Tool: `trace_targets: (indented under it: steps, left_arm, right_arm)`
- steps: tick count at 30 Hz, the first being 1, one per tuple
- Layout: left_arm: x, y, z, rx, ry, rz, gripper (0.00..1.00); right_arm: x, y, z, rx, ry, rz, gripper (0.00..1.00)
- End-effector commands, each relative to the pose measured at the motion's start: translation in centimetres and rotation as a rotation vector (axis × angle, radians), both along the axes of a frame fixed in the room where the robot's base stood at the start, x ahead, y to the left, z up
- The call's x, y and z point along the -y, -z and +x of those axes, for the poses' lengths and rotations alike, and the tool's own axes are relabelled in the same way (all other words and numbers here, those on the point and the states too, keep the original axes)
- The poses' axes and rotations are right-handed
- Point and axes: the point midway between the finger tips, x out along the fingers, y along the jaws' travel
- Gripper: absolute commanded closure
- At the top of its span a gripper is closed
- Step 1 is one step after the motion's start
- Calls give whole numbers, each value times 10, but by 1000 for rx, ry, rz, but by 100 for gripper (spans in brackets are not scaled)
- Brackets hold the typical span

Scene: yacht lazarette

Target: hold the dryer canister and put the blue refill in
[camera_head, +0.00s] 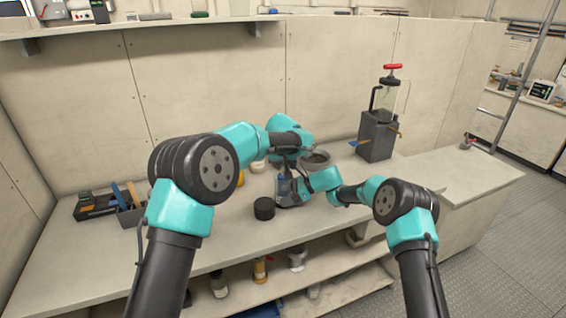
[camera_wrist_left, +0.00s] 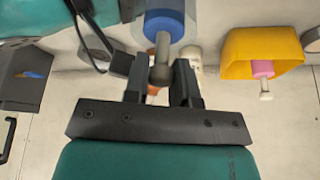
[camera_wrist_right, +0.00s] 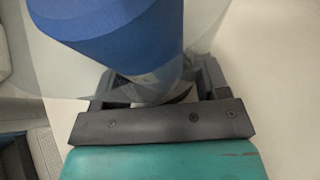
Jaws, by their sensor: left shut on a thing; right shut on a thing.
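The blue refill (camera_wrist_left: 165,28) is a blue cylinder with a pale stem (camera_wrist_left: 162,48) ending in a dark knob. My left gripper (camera_wrist_left: 160,78) is shut on the knob end of the stem. The dryer canister (camera_wrist_right: 210,25) is clear. My right gripper (camera_wrist_right: 165,90) is shut on it near its lower part. In the right wrist view the blue refill (camera_wrist_right: 115,30) shows tilted within the canister's outline, its pale lower end near the bottom. How deep it sits is unclear. In the head view both grippers meet above the bench, the left (camera_head: 284,172) over the right (camera_head: 296,188), largely hiding both objects.
A black round piece (camera_head: 264,208) stands just left on the bench (camera_head: 100,255). A grey bowl (camera_head: 316,160) is behind to the right. A yellow holder (camera_wrist_left: 235,50) contains a pink piece. A grey box with a red-topped jar (camera_head: 376,135) stands further right. The front-left bench is clear.

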Motion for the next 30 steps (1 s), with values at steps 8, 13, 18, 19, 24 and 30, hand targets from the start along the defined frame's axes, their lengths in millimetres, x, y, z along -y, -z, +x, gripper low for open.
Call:
trace_targets:
  steps: [8, 13, 18, 19, 24, 30]
  left_arm:
    - [0, 4, 0, -1, 1, 0, 100]
    - [1, 4, 0, -2, 1, 0, 67]
    - [1, 4, -1, -1, 1, -1, 51]
    - [2, 4, -1, -1, 2, 0, 48]
    - [3, 4, -1, -1, 4, -2, 46]
    - [5, 4, -1, -1, 6, -2, 46]
  right_arm:
    - [0, -1, 0, 1, 0, 0, 51]
    - [-1, -1, 0, 2, -1, 0, 51]
    - [-1, -1, 0, 1, -2, 0, 51]
    - [-1, -1, 0, 1, -2, 0, 51]
    - [-3, -1, -1, 1, -4, -1, 51]
    - [-5, -1, -1, 1, -6, -1, 51]
